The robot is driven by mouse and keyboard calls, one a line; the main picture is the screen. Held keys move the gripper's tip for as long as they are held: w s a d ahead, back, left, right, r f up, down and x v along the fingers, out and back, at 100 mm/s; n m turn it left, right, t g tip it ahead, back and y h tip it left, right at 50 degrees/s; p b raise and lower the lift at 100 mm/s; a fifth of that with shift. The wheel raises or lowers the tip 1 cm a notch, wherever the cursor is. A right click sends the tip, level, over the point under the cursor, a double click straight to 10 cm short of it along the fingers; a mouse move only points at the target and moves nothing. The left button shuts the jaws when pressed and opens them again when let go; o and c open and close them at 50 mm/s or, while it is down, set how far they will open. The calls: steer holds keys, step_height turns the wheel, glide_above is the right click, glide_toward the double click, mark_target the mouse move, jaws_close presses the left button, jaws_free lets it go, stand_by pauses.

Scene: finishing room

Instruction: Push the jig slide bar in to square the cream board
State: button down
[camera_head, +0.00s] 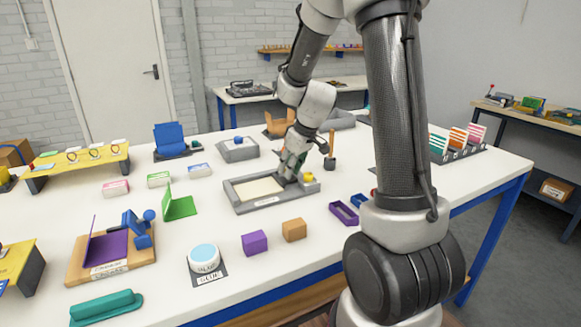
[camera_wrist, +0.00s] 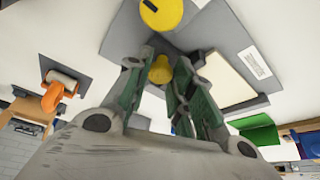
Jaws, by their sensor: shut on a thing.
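The grey jig (camera_head: 240,206) lies on the white table, with the cream board (camera_head: 258,188) flat inside its frame. In the wrist view the cream board (camera_wrist: 213,80) is to the right of my fingers, partly hidden by them. My gripper (camera_head: 290,172) reaches down at the jig's right end. In the wrist view my gripper (camera_wrist: 165,85) has its green-padded fingers around a small yellow knob (camera_wrist: 160,70), apparently the slide bar's. The fingers hide most of the bar, so I cannot tell whether it touches the board. A larger yellow disc (camera_wrist: 161,13) sits on the jig's corner.
A purple block (camera_head: 254,243) and an orange-brown block (camera_head: 294,230) lie in front of the jig, with a purple tray (camera_head: 344,213) to its right. A green bracket (camera_head: 179,207) stands to its left. A dark holder (camera_head: 330,162) with a wooden handle stands behind.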

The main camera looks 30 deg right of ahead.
steer(key=shift+a, duration=0.25)
steer(key=c, duration=1.2)
jaws_free()
steer(key=v, duration=1.2)
